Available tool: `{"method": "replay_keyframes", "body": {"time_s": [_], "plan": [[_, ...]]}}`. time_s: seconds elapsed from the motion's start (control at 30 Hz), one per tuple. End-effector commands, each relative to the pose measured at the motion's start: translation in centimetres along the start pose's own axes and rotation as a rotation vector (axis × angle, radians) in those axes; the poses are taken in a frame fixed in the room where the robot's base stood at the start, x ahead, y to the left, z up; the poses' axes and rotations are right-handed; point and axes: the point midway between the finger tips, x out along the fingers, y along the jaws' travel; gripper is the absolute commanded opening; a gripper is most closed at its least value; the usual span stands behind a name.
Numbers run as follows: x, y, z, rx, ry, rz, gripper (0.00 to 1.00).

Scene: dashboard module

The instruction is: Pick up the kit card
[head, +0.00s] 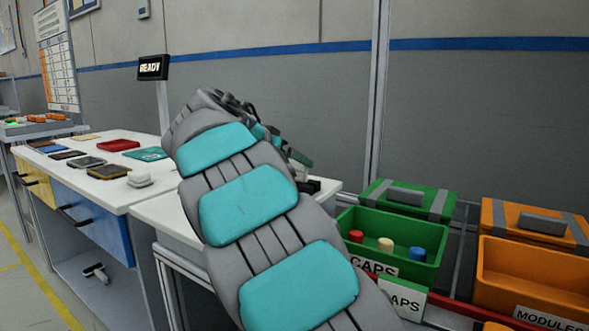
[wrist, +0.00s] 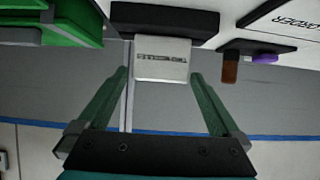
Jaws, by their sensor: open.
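The kit card (wrist: 162,68) is a white card with a line of dark print, seen upside down in the wrist view. Its far end meets a black block (wrist: 165,20), which looks like its holder. My gripper (wrist: 161,76) is open, with one green finger on each side of the card. A gap shows between each fingertip and the card's edges in this view. In the head view my arm hides most of the gripper and the card.
A green caps bin (head: 395,250) and an orange modules bin (head: 535,275) stand at the right. A white table (head: 170,213) lies under my arm. A bench (head: 85,180) with trays is at left. A brown and a purple item (wrist: 264,58) show near the card.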

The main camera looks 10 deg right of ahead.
Motion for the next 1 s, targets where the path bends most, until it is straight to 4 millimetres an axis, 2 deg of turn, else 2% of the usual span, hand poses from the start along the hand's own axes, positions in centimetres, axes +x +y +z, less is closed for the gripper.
{"method": "replay_keyframes", "body": {"time_s": [0.23,0.8,1.0], "plan": [[0.4,0.0,0.02,0.0,0.0,0.0,1.0],[0.4,-0.03,0.05,0.0,0.0,0.0,0.36],[0.4,-0.03,0.05,0.0,0.0,0.0,0.36]]}}
